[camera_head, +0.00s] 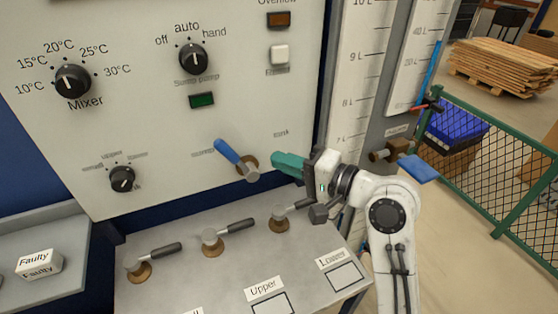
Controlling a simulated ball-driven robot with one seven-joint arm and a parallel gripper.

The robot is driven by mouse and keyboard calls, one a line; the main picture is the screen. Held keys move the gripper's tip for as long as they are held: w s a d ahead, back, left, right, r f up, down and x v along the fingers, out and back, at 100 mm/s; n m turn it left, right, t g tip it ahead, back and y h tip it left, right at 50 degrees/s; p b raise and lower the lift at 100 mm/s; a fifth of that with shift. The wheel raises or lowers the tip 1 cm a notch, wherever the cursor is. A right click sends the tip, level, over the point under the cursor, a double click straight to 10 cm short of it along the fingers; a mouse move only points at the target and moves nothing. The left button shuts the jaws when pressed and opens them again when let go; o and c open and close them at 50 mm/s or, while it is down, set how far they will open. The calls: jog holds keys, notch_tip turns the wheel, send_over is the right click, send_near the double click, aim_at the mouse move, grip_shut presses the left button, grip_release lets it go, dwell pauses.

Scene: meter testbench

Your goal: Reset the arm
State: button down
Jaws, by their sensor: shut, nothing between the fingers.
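My gripper (277,167) has teal fingers and reaches in from the right on my white arm. It is shut and empty, in front of the lower right of the grey control panel (225,115). A valve with a blue handle (228,152) is on the panel just left of my fingertips. The handle is tilted up to the left and appears apart from the fingers. The fingers and wrist hide part of the panel beside the valve.
Below are three valves with dark handles (240,225) on a metal bench (190,285). The panel carries a Mixer knob (73,81), a pump knob (193,58) and a small selector (122,179). A blue-handled tap (418,168) is at right, near a green fence (490,140). A "Faulty" block (39,263) sits at left.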

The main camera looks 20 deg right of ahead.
jog(key=s+d+f+n+g+h, duration=0.25)
jog(key=s+f, duration=0.35)
jog(key=f, duration=0.3)
jog(key=s+d+f+n+g+h, duration=0.2)
jog(key=s+f+n+h, duration=0.15)
jog(key=s+f, duration=0.4)
jog(key=s+d+f+n+g+h, duration=0.1)
jog(key=s+d+f+g+h, duration=0.1)
jog(key=s+f, duration=0.4)
jog(key=s+d+f+n+g+h, duration=0.1)
jog(key=s+d+f+g, duration=0.3)
jog(key=s, duration=1)
notch_tip(320, 180, down, 3)
jog(key=shift+d+f+g+h, duration=0.1)
jog(key=shift+d+g+h, duration=0.25)
jog(key=shift+g+h, duration=0.55)
